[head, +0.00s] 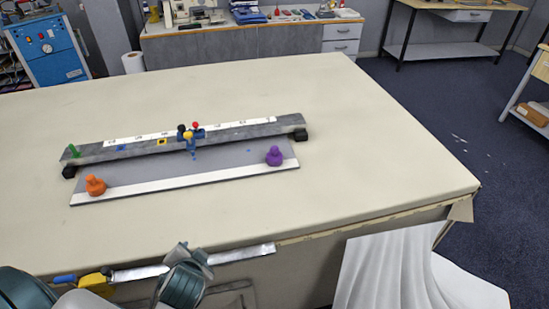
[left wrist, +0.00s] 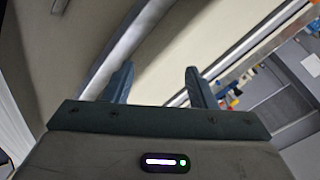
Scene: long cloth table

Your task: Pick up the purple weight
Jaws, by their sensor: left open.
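The purple weight (head: 274,156) is a small rounded piece with a knob on top. It stands upright at the right end of the grey board with a white front strip (head: 150,184). An orange weight (head: 95,186) of like shape stands at the board's left end. Behind them is a long grey beam (head: 240,131) with a white scale and a blue pivot (head: 190,140) at its middle. My left gripper (left wrist: 158,85) is open and empty in the left wrist view, away from the weights. The purple weight is not visible there. My right gripper is not in view.
The cream table (head: 350,130) is clear to the right of the beam and in front of the board. A green piece (head: 73,151) stands at the beam's left end. White cloth (head: 400,270) hangs at the table's front right.

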